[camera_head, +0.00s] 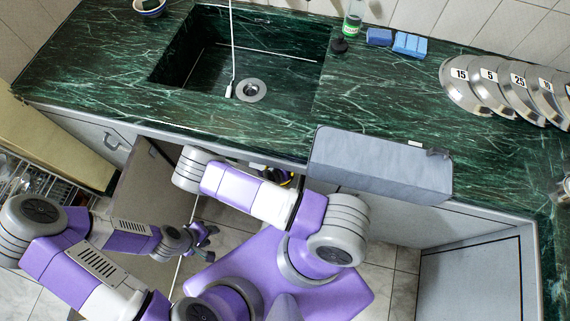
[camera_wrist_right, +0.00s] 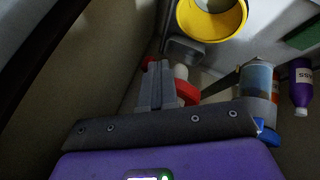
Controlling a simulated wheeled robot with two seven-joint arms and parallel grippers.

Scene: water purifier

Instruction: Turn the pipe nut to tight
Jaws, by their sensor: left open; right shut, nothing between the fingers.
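My right arm reaches under the counter below the sink (camera_head: 250,90), so my right gripper is hidden in the head view. In the right wrist view my right gripper (camera_wrist_right: 159,78) is shut and empty inside the dim cabinet. A red and white part (camera_wrist_right: 186,92) shows just right of its fingers, partly hidden; I cannot tell whether it is the pipe nut or whether the fingers touch it. No pipe nut is clearly seen. My left gripper (camera_head: 208,237) is open and empty in front of the cabinet, over the floor.
In the wrist view a yellow ring (camera_wrist_right: 214,22) is above, with a can (camera_wrist_right: 257,80) and a purple bottle (camera_wrist_right: 300,88) at right. A cabinet door (camera_head: 150,190) stands open at left. A grey box-like block (camera_head: 380,165) sits at the counter's front edge, with pot lids (camera_head: 475,85) at right.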

